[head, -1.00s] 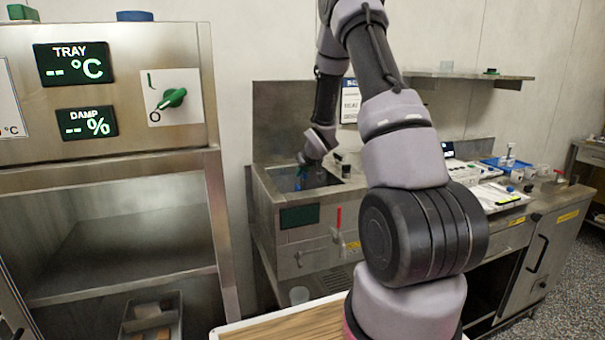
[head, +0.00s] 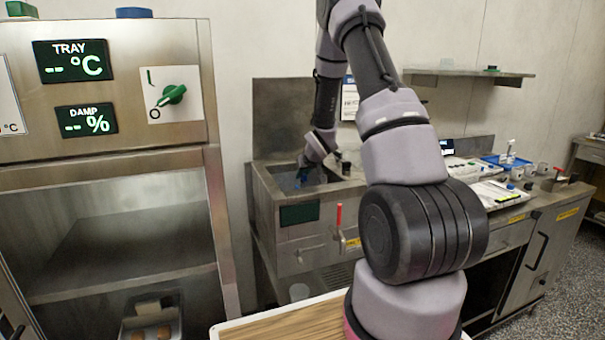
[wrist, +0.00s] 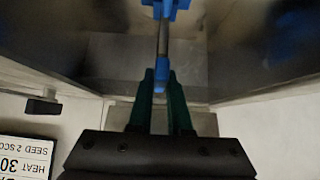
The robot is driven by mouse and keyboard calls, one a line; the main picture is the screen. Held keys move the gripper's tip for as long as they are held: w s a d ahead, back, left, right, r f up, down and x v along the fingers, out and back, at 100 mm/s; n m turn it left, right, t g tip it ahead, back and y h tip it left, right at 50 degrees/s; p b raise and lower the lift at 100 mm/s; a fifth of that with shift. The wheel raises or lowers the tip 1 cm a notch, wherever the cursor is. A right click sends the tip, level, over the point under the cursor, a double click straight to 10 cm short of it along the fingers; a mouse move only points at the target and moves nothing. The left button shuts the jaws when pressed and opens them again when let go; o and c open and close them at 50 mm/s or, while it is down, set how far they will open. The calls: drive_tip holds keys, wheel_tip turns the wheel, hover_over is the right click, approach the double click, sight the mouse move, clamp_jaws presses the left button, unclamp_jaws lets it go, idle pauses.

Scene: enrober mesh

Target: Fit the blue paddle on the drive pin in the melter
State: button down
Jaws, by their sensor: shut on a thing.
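The melter (head: 272,188) is a steel tank, open at the top, with a dark panel on its front. My gripper (wrist: 163,84) has green fingers and is shut on the blue paddle (wrist: 168,8). In the wrist view the paddle has a grey shaft, with a blue end between the fingers and a blue head at the top edge, partly cut off. In the head view the blue of the paddle (head: 303,174) shows inside the melter's opening, below my wrist. I cannot make out the drive pin in either view, nor whether the paddle touches it.
A cabinet (head: 180,55) with displays and a green knob stands at the left. A red-handled valve (head: 339,215) is on the melter's front. A counter with small items and a blue tray (head: 500,161) lies to the right. A shelf (head: 470,73) hangs above it.

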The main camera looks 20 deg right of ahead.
drive_tip(key=shift+f, duration=0.6)
drive_tip(key=c, duration=0.8)
unclamp_jaws()
drive_tip(key=shift+o, duration=0.2)
drive_tip(key=v, duration=1)
drive_tip(key=shift+s+r, duration=0.25)
drive_tip(key=shift+r, duration=0.1)
drive_tip(key=s+a+r+m, duration=0.35)
drive_tip(key=s+r, duration=0.95)
drive_tip(key=r, duration=0.5)
drive_tip(key=s+a+r+g+y, duration=0.1)
drive_tip(key=s+a+r, duration=0.2)
drive_tip(key=s, duration=0.6)
drive_tip(key=s+a+r+g+y, duration=0.1)
drive_tip(key=s+a+r, duration=0.2)
drive_tip(key=s, duration=0.6)
drive_tip(key=shift+s+a+r+m, duration=0.3)
drive_tip(key=shift+s+a+m, duration=0.1)
drive_tip(key=shift+a, duration=0.75)
